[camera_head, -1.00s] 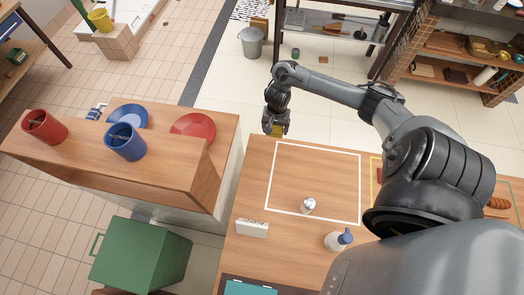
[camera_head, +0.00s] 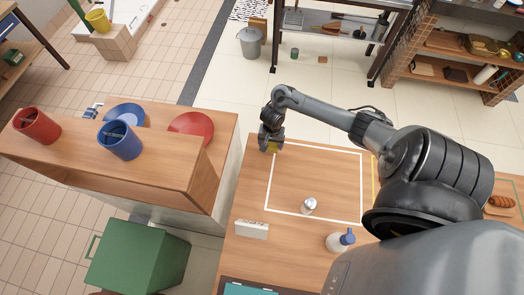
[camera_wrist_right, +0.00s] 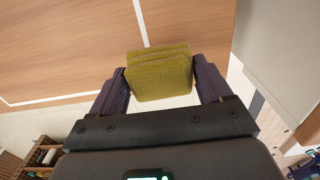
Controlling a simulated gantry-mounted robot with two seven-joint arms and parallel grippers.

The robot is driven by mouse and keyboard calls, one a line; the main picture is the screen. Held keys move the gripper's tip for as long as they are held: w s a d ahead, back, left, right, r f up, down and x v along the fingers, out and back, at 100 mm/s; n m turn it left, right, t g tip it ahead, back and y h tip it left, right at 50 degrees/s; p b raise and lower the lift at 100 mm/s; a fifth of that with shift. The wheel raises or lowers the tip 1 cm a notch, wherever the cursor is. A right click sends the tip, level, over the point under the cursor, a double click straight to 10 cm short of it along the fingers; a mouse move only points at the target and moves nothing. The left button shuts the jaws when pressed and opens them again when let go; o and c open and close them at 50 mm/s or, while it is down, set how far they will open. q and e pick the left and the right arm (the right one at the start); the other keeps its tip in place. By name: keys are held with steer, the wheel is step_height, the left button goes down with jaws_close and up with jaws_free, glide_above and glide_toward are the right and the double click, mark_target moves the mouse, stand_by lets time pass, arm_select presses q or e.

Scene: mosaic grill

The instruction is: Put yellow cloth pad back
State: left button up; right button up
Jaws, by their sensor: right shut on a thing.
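The yellow cloth pad (camera_wrist_right: 160,74) is between the two fingers of my right gripper (camera_wrist_right: 158,86), which is shut on it. In the head view the pad (camera_head: 271,149) shows only as a small yellow patch below the right gripper (camera_head: 271,144). The gripper is at the far left corner of the wooden table (camera_head: 315,180), by the corner of a white outlined square (camera_head: 268,185). I cannot tell whether the pad touches the table top. My left gripper is not in view.
A silver shaker (camera_head: 309,206), a white box (camera_head: 252,230) and a white bottle with a blue top (camera_head: 340,241) stand on the near part of the table. A wooden shelf unit (camera_head: 150,165) with red and blue cups and plates stands left. Inside the white outline is mostly clear.

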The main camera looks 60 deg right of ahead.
mark_target(262, 153)
steer(key=w+f, duration=0.1)
steer(key=w+a+f+b, duration=0.1)
steer(key=w, duration=0.1)
steer(key=shift+w+a+f, duration=0.1)
steer(key=shift+w+a, duration=0.05)
steer(key=shift+a, duration=0.05)
steer(key=shift+f+b, duration=0.95)
steer(key=shift+f, duration=1.1)
steer(key=o, duration=0.9)
steer(key=shift+o, duration=0.2)
steer(key=shift+r, duration=0.1)
